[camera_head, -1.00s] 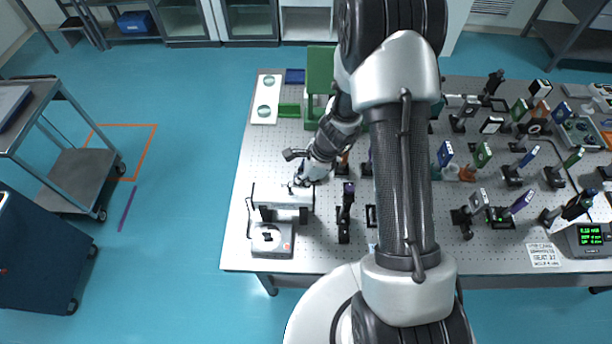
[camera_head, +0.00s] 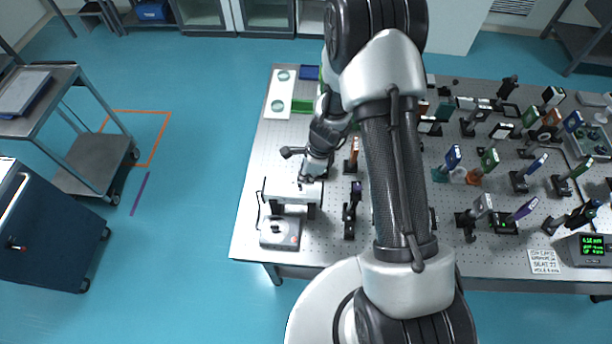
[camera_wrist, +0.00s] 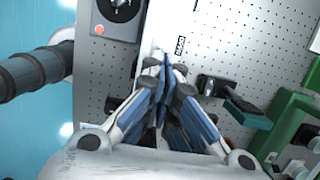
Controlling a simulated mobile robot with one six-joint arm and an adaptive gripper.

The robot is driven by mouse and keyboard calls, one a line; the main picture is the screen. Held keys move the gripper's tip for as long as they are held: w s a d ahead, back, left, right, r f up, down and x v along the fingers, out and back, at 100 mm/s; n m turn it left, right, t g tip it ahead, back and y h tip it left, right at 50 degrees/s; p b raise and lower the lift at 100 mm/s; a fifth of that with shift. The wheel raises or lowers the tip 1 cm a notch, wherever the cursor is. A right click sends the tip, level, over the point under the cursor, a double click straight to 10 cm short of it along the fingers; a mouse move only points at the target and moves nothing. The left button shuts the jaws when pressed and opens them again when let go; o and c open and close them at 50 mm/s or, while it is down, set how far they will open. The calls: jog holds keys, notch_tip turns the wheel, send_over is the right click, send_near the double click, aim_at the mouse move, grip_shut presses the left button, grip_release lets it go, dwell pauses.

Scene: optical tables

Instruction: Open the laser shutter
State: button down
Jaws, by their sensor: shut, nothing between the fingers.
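A white laser housing (camera_head: 285,189) stands on dark feet near the left end of the optical table. In the wrist view its pale top (camera_wrist: 190,28) carries a small dark label. My gripper (camera_head: 308,180) is at the far right part of the housing. In the wrist view my gripper (camera_wrist: 163,68) has its blue-padded fingers together over the pale surface, with nothing between them. I cannot tell whether the tips touch it.
A grey box with a black knob (camera_head: 280,232) stands in front of the housing; it also shows in the wrist view (camera_wrist: 122,12). Several optics mounts (camera_head: 484,208) crowd the right half of the perforated table (camera_head: 248,210). A dark post mount (camera_head: 350,212) stands close by.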

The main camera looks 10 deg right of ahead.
jog(key=shift+r, duration=0.1)
dwell(0.7)
jog(key=shift+p+v, duration=0.8)
jog(key=shift+a, duration=0.15)
jog(key=shift+d, duration=0.35)
jog(key=d, duration=0.2)
jog(key=shift+s+d, duration=0.4)
jog(key=p+v, duration=0.1)
jog(key=v, duration=0.9)
